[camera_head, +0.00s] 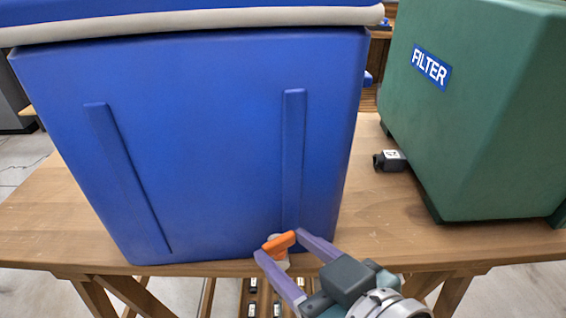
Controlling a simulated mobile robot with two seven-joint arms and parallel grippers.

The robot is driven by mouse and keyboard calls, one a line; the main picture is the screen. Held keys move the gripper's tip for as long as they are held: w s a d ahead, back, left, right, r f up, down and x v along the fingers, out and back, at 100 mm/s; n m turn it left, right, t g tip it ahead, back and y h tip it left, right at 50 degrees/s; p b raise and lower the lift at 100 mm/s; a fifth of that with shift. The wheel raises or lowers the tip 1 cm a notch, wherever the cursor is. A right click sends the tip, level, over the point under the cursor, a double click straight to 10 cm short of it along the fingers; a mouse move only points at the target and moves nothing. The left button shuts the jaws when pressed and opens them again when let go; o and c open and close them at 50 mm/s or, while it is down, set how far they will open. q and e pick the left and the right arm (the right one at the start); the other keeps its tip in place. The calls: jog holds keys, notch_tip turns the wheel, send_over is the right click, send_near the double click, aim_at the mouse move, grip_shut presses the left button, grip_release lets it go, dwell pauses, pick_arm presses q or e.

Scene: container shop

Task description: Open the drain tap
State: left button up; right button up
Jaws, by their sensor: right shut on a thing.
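A large blue container (205,150) stands on the wooden table. My right gripper (278,243) reaches in from the lower right. Its two purple fingers lie on either side of the orange handle and are shut on it. The handle slants up to the right in the picture. Part of the tap is hidden by the fingers. My left gripper is not in view.
A green box labelled FILTER (470,110) stands on the right of the table (385,225). A small black fitting (389,161) with a white label lies beside it. A pale lid rim (190,22) tops the container. The table's front edge runs just below the tap.

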jog(key=n, duration=0.1)
jog(key=g+y+p, duration=0.1)
jog(key=n+g+y, duration=0.1)
jog(key=shift+w+d+r+n, duration=0.2)
jog(key=shift+w+d+n, duration=0.1)
jog(key=shift+w, duration=0.05)
jog(key=shift+w+d+f+n+g+y, duration=0.1)
jog(key=shift+n+g+y, duration=0.4)
jog(key=shift+n+g, duration=0.1)
jog(key=shift+w+d+f+n+g+y, duration=0.1)
jog(key=shift+n+g+y, duration=0.4)
jog(key=shift+n+g, duration=0.1)
jog(key=shift+s, duration=0.1)
jog(key=o, duration=1.1)
jog(key=shift+a, duration=0.1)
jog(key=shift+o, duration=1.3)
